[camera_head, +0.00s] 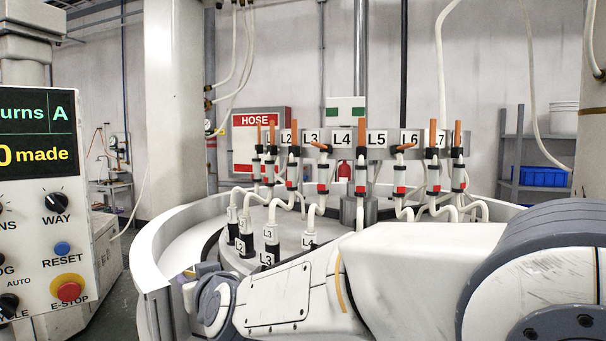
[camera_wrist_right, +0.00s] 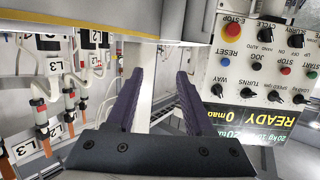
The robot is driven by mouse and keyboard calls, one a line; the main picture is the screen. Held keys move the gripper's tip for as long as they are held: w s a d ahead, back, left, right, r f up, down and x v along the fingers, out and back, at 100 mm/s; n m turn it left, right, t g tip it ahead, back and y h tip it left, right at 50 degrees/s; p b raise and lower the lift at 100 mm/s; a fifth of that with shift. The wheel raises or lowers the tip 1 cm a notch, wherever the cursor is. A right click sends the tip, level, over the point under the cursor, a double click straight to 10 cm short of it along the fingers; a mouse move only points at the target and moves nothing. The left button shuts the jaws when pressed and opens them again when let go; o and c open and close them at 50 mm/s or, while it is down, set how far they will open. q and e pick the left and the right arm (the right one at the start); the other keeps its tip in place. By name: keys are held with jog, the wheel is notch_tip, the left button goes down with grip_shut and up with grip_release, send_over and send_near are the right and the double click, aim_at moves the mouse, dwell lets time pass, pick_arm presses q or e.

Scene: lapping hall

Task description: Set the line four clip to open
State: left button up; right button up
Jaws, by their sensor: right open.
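Several line clips with orange levers stand in a curved row in the head view, in front of a label bar reading L2 to L7. The clip (camera_head: 322,172) just left of the L4 label (camera_head: 342,138) has its lever tilted to the left, nearly flat. Most other levers stand upright; one left of the L6 label is also tilted. My right arm crosses the foreground to the left. My right gripper (camera_wrist_right: 160,75) is open and empty in the right wrist view, apart from the clips (camera_wrist_right: 40,112) at the left there. My left gripper is out of view.
A control panel (camera_head: 35,215) with an E-STOP button stands at the left of the head view; the right wrist view shows it upside down. White hoses run from the clips to labelled fittings (camera_head: 270,238) on the round machine.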

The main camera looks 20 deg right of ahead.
jog(key=w+d+r+m+t+h, duration=0.2)
jog(key=w+d+r+t, duration=0.15)
jog(key=r, duration=0.25)
jog(key=m+h+p, duration=0.4)
jog(key=m+h, duration=0.6)
jog(key=h, duration=0.7)
send_near(316, 146)
jog(key=shift+g, duration=0.45)
jog(key=p+x, duration=0.1)
jog(key=x, duration=0.2)
jog(key=p+x, duration=0.1)
jog(key=x, duration=0.2)
jog(key=p+x, duration=0.2)
jog(key=x, duration=0.1)
jog(key=shift+w+d+r, duration=0.1)
jog(key=shift+w+r, duration=0.1)
jog(key=shift+r, duration=0.3)
jog(key=shift+w+d+r, duration=0.1)
jog(key=shift+w+d, duration=0.25)
jog(key=shift+w, duration=0.05)
grip_shut()
